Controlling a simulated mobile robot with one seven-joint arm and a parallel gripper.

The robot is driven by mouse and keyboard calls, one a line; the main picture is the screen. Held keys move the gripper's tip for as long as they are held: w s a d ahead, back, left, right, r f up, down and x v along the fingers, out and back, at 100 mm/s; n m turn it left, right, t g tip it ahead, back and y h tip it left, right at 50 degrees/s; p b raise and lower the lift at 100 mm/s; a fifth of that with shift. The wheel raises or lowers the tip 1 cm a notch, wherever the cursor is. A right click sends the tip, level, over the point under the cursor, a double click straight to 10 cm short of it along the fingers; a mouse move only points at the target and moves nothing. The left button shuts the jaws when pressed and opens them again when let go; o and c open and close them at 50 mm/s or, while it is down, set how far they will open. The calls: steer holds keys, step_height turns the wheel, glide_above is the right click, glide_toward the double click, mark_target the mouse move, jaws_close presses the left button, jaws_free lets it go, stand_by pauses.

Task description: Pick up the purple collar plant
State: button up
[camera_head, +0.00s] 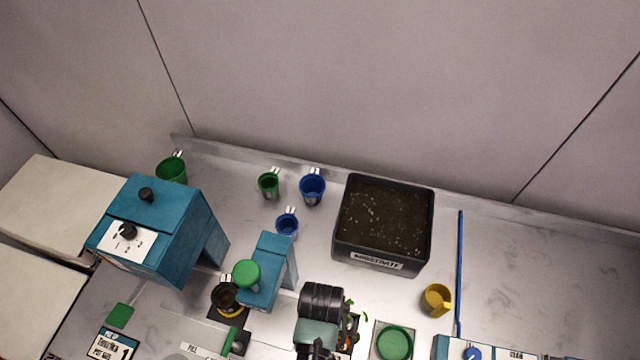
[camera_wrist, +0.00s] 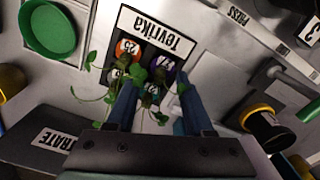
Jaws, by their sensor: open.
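The purple collar plant (camera_wrist: 167,63) stands in the far right part of a small dark holder labelled Tevrika (camera_wrist: 157,29) in the wrist view. Green leaves and stems partly cover its collar. My gripper (camera_wrist: 156,88) is open, its two blue fingers pointing into the holder, one at the left and one at the right. The purple collar lies just beyond the fingertips, nearer the right one. Whether a finger touches it I cannot tell. In the head view my arm hides most of the holder, and only leaves and a little orange show.
An orange collar plant (camera_wrist: 127,47) stands left of the purple one, with other collars close by. A green round dish (camera_head: 394,343) lies beside the holder. The substrate box (camera_head: 372,264) and a yellow cup (camera_head: 436,299) stand near. A teal press (camera_head: 266,273) stands left.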

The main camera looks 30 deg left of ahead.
jaws_close()
stand_by(1.4)
